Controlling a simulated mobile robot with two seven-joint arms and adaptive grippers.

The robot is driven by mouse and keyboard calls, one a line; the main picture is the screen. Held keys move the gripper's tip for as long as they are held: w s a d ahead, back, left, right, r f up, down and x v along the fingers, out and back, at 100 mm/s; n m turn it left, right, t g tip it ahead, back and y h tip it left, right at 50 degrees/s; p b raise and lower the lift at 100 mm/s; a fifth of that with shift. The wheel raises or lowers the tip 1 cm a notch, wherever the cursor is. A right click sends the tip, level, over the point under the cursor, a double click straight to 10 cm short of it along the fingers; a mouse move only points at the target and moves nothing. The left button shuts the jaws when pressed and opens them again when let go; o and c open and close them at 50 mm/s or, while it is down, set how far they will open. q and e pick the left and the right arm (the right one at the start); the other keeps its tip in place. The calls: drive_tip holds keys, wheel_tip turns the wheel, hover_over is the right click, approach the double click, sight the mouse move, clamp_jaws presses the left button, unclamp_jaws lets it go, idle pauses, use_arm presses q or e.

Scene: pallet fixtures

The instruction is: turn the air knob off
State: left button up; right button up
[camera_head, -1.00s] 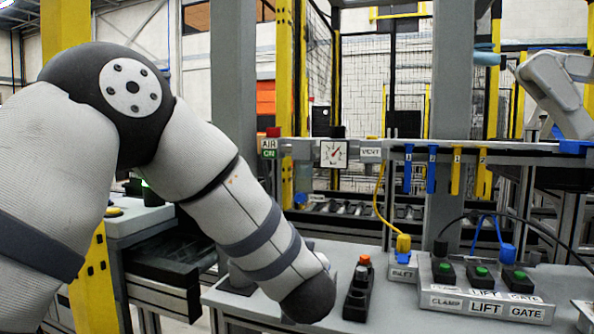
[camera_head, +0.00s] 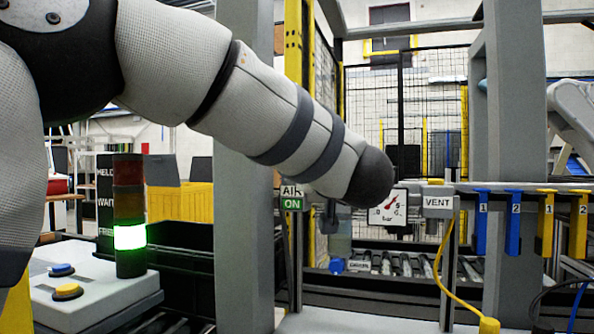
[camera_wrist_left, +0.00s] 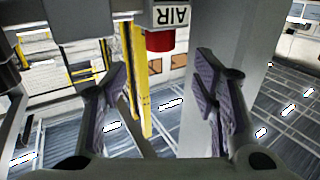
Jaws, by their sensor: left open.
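The red air knob (camera_wrist_left: 160,41) sits by the AIR label (camera_wrist_left: 172,16), which appears upside down in the left wrist view. My left gripper (camera_wrist_left: 161,75) is open, its two dark fingers spread either side of the knob's line, with the knob slightly above the fingertips in the picture. I see no contact. In the head view the AIR ON sign (camera_head: 291,197) shows beside my left arm, which covers the knob and hides the gripper. A pressure gauge (camera_head: 389,208) is partly covered by the arm's dark end. My right gripper is not in view.
A grey post (camera_head: 244,150) stands just left of the AIR sign. The VENT label (camera_head: 438,202) and blue and yellow hooks (camera_head: 500,222) line the rail to the right. A lit green stack light (camera_head: 130,237) stands at the left, near a yellow bin (camera_head: 180,203).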

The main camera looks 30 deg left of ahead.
use_arm(q)
drive_tip(key=x, duration=1)
drive_tip(key=shift+w, duration=0.1)
drive_tip(key=shift+c, duration=0.6)
drive_tip(key=c, duration=1.1)
